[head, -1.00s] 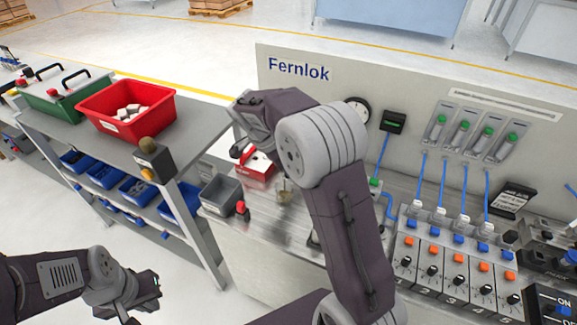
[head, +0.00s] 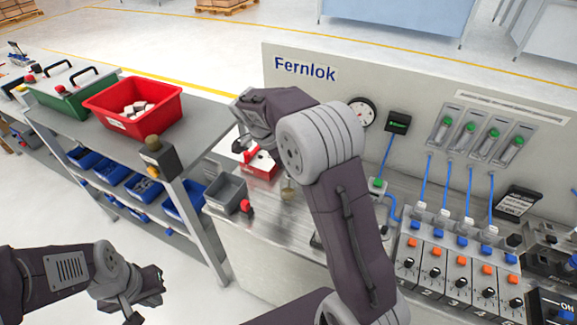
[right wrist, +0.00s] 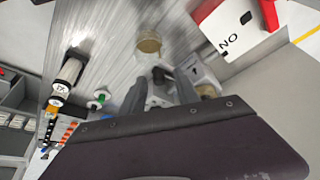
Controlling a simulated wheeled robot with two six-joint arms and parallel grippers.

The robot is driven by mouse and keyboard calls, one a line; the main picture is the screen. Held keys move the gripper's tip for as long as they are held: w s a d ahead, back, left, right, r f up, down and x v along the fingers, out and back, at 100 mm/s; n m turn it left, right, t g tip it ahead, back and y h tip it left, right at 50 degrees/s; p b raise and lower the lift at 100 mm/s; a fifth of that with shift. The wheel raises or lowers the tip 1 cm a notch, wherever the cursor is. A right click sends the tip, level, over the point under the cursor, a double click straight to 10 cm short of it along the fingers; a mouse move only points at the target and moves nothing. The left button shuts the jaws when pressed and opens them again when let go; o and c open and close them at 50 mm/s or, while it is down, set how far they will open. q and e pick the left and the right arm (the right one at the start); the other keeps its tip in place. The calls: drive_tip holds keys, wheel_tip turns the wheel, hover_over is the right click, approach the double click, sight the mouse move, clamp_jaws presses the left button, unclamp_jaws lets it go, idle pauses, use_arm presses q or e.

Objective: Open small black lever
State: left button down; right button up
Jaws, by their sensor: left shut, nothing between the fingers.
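In the right wrist view a small black part (right wrist: 162,74), which looks like the lever, stands on a pale metal fitting (right wrist: 165,95) near a brass cap (right wrist: 148,45). My right gripper (right wrist: 161,82) is open, its two grey fingers spread on either side of the fitting, near the black part. I cannot tell if they touch it. In the head view my right arm hides the lever, and its gripper is hard to make out. My left gripper (head: 152,290) is shut and empty at the lower left, away from the bench.
A red-and-white box (head: 262,163) and a grey bin (head: 225,194) stand by the right arm on the metal bench. A red bin (head: 135,106) is on the shelf table at left. Valve modules (head: 455,265) fill the bench's right. A gauge (head: 362,113) hangs on the back panel.

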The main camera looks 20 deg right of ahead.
drive_tip(key=p+v, duration=0.1)
drive_tip(key=v, duration=0.8)
